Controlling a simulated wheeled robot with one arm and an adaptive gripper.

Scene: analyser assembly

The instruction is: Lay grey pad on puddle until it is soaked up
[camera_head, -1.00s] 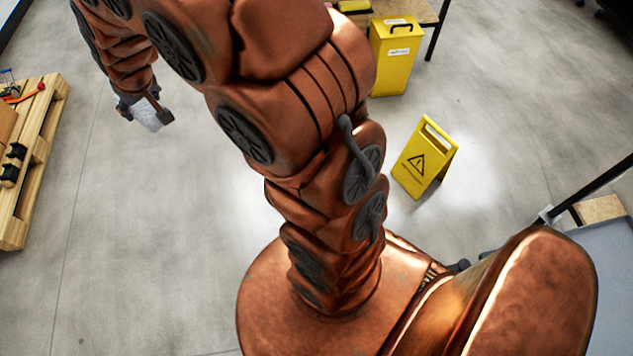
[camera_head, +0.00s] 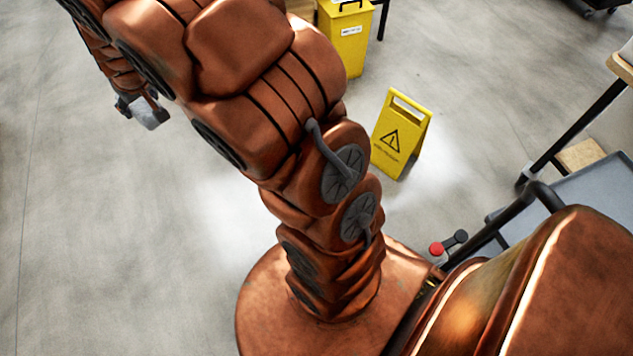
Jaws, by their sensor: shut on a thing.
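My gripper (camera_head: 141,103) is at the upper left, at the end of my copper-coloured arm. It is shut on the grey pad (camera_head: 150,116), a small pale grey piece held above the floor. Part of the pad is hidden by the gripper's fingers. I cannot make out a clear puddle edge. Bright patches on the floor beside my arm and around the yellow sign could be wetness or reflected light.
A yellow warning sign (camera_head: 402,134) stands on the floor right of my arm. A yellow bin (camera_head: 345,42) stands behind it. A grey trolley tray (camera_head: 590,200) and a table (camera_head: 622,68) are at the right. The floor (camera_head: 90,240) at left is clear.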

